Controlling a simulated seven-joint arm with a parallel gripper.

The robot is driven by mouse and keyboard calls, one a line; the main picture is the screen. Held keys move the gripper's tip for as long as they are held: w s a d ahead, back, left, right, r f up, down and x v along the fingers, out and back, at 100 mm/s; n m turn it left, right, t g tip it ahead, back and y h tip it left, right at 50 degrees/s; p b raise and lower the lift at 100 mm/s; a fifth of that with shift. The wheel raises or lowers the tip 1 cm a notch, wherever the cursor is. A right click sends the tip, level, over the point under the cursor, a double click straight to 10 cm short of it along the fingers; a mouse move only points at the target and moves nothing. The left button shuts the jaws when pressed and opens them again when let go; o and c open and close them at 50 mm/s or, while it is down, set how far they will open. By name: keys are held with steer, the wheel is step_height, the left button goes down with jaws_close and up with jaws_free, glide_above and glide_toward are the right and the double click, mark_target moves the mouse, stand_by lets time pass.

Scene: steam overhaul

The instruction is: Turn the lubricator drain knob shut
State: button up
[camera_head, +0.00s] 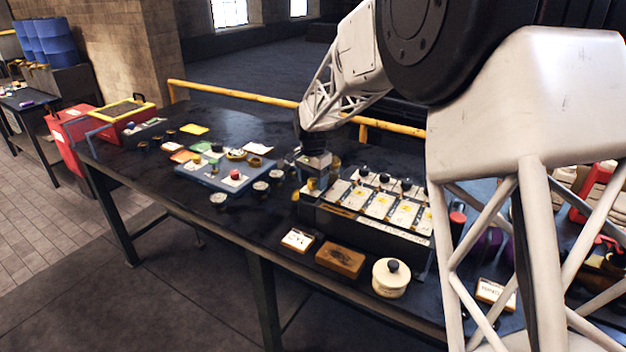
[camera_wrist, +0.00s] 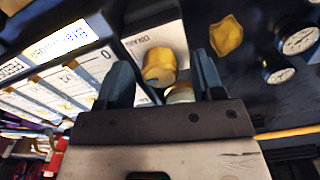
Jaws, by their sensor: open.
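A brass drain knob (camera_wrist: 158,67) shows in the wrist view in front of a white label whose lettering seems to read "DRAIN". My gripper (camera_wrist: 160,58) is open, with one dark finger on each side of the knob and visible gaps between. I cannot tell how deep the fingertips reach past it. A pale, round-ended part (camera_wrist: 180,93) sits just below the knob, partly hidden by the gripper body. In the head view my gripper (camera_head: 314,180) is at the left end of the lubricator (camera_head: 375,231), a dark box with several white labelled panels. The knob is not clear there.
A blue-grey tray (camera_head: 205,178) with small parts stands left of the lubricator, with several gauges (camera_head: 261,187) between. A wooden box (camera_head: 340,260) and a cream pot (camera_head: 390,280) stand in front. A yellow rail (camera_head: 235,94) runs along the back.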

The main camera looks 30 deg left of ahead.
steer(key=c, duration=0.9)
steer(key=shift+n, duration=0.4)
steer(key=n, duration=0.8)
steer(key=shift+n, duration=0.3)
steer(key=n, duration=0.4)
steer(key=shift+n, duration=2.3)
